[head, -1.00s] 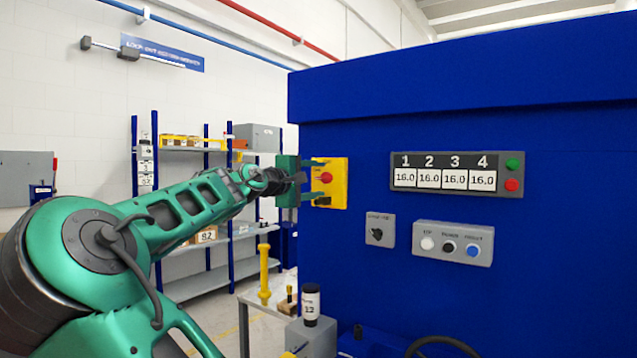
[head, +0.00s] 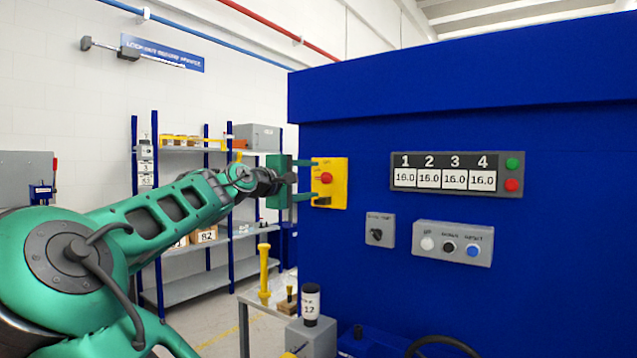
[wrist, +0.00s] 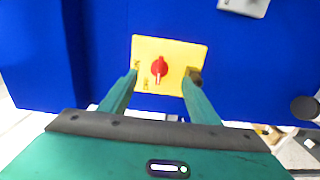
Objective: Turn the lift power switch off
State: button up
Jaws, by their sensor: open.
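A yellow plate (head: 339,190) with a red rotary knob (head: 326,178) is on the left part of the blue machine front. The wrist view shows the plate (wrist: 172,50) and the knob (wrist: 159,69) face on, with the knob's grip roughly upright. The small marks on the plate are too blurred to read. My green gripper (head: 314,180) is open and empty. Its fingers point at the plate, one on each side of the knob, and the knob is not gripped. In the wrist view the fingertips (wrist: 163,74) overlap the plate's edges; contact cannot be told.
To the right are a four-number display (head: 444,174) with green and red buttons, a grey box with a dark knob (head: 380,230), and a three-button box (head: 452,243).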

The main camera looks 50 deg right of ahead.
jog(key=shift+s+a, duration=0.2)
jog(key=shift+a, duration=1.6)
jog(key=shift+s, duration=0.1)
